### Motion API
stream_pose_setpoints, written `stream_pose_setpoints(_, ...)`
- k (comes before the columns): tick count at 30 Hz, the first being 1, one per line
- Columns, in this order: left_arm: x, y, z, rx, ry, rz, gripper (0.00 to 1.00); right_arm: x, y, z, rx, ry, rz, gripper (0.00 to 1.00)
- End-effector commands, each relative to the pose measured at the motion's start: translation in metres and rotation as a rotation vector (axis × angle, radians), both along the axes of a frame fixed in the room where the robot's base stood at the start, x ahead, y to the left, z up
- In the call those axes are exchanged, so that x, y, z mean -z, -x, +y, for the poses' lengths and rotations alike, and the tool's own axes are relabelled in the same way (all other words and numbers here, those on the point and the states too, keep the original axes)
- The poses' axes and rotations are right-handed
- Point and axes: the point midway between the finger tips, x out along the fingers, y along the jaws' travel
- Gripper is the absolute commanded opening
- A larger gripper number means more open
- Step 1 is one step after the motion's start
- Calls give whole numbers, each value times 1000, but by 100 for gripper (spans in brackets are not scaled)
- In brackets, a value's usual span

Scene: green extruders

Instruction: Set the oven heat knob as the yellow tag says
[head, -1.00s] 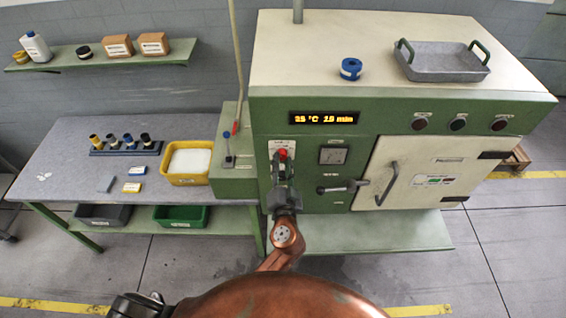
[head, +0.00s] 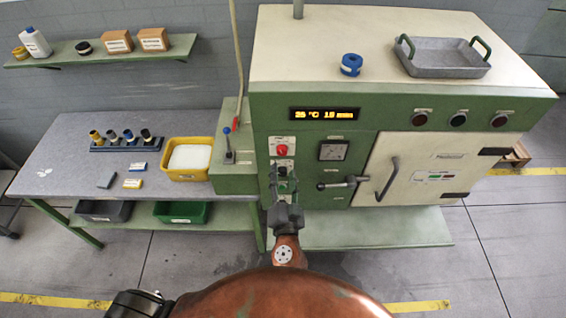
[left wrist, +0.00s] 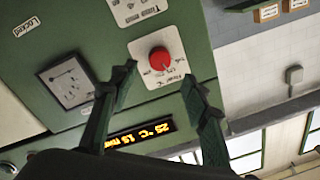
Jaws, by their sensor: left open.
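The green oven (head: 390,112) has a red knob (head: 281,149) on a white plate at the left of its front. The knob also shows in the left wrist view (left wrist: 159,58), upside down; its lettering is too small to read surely. My left gripper (head: 283,180) is open just below the red knob in the head view. In the left wrist view its fingers (left wrist: 158,84) stand apart, with the knob beyond them and nothing held. My gripper hides part of the panel below the knob.
A lit display (head: 324,114) sits above the knob. A dial (head: 333,150) and a door handle (head: 388,180) are to the right. A small lever (head: 228,145) stands on the green box at the left. A yellow bin (head: 186,174) is on the table.

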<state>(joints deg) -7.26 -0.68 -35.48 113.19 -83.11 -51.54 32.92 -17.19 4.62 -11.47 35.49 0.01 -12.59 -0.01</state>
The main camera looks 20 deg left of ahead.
Motion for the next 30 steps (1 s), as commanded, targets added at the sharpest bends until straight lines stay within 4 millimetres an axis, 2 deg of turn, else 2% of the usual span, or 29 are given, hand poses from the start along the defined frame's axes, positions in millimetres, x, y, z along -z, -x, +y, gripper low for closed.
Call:
stream_pose_setpoints(3, 2, 23, -7, 0, 1, 3, 43, 0, 0, 0, 0, 0, 0, 0)
stream_pose_setpoints(10, 2, 47, -16, 0, 0, 1, 43, 0, 0, 1, 0, -1, -1, 0)
stream_pose_setpoints(30, 4, 51, -14, -5, 3, 6, 43, 0, 0, 1, 1, -1, -1, 0)
